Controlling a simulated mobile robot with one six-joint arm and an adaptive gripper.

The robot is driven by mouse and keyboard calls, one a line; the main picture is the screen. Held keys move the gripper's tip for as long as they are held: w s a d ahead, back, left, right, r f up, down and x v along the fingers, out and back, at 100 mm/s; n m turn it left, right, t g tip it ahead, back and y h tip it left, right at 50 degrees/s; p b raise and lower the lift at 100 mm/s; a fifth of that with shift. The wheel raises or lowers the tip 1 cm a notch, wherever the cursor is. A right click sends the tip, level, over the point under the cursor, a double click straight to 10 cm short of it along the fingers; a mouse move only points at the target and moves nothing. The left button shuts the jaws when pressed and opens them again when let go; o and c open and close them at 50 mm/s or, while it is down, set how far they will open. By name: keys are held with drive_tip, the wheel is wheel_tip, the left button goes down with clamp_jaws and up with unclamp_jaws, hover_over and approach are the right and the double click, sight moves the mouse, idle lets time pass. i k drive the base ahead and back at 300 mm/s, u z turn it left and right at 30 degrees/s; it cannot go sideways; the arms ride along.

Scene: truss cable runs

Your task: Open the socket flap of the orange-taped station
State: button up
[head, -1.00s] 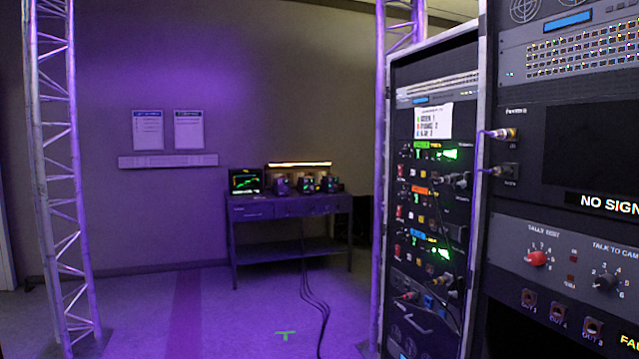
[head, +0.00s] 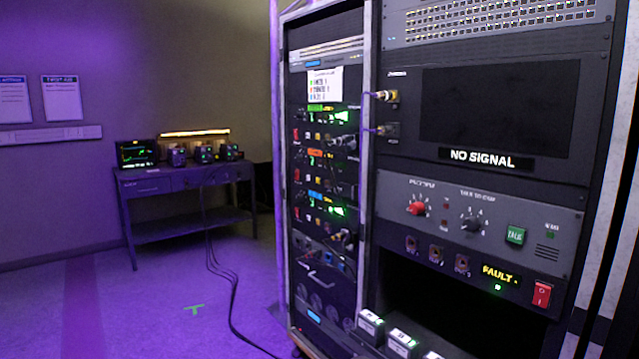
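The orange-taped station (head: 315,155) is the middle one of the stacked units in the left rack, seen at an angle in the head view. My gripper does not show in the head view.
A green-taped unit (head: 316,108) sits above and a blue-taped one (head: 315,197) below. The right rack has a "NO SIGNAL" screen (head: 490,110) and a FAULT display (head: 499,275). A bench (head: 185,180) stands at the back left. Cables (head: 232,290) cross the otherwise open floor.

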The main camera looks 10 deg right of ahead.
sight(346, 190)
drive_tip(key=u, duration=0.15)
drive_tip(key=i, duration=1)
drive_tip(key=u, duration=0.2)
